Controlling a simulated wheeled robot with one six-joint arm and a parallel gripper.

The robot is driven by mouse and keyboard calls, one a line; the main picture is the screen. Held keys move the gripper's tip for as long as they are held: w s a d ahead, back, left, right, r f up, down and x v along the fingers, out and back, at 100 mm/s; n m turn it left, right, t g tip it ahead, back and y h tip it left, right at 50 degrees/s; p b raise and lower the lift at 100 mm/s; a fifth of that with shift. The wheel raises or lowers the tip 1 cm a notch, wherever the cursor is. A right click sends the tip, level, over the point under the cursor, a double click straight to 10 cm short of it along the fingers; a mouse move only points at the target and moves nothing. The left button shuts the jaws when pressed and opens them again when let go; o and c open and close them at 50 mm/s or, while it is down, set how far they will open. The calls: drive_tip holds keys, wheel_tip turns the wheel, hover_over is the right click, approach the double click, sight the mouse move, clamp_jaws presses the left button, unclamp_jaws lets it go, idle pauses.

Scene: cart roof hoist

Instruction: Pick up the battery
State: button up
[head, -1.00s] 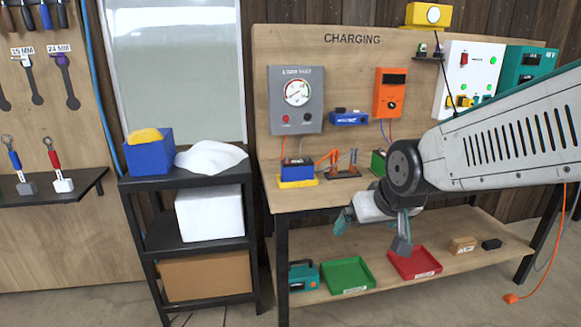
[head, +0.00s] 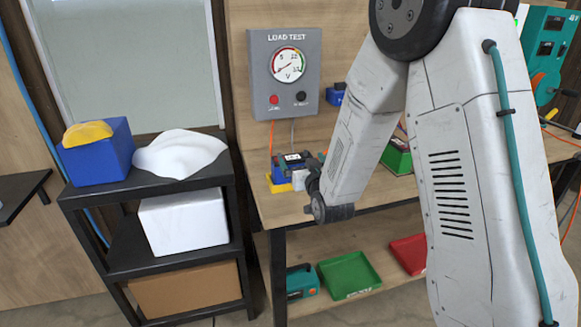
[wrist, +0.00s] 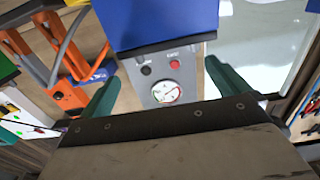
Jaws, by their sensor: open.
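The battery is a blue block with a dark top, standing on a yellow base (head: 279,184) at the bench's left end, below the load tester (head: 285,75). My gripper (head: 292,160) is at it in the head view and partly hides it. In the wrist view, which is upside down, the battery (wrist: 160,20) fills the top middle, close to the camera. The two teal fingers of my gripper (wrist: 161,72) are apart, one toward each side of the battery. Nothing is held. I cannot tell whether the fingertips touch it.
Orange clamps (wrist: 68,65) are close by in the wrist view. A black shelf rack (head: 75,195) stands left of the bench. A green tray (head: 348,275) and red tray (head: 410,254) lie below.

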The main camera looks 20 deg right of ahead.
sight(293, 157)
drive_tip(key=w, duration=0.4)
drive_tip(key=w+a, duration=0.1)
drive_tip(key=w, duration=0.1)
drive_tip(key=shift+w+a+f, duration=0.1)
drive_tip(key=shift+w+f, duration=0.2)
drive_tip(key=shift+w, duration=0.1)
drive_tip(key=c, duration=1.8)
drive_tip(key=shift+r, duration=0.15)
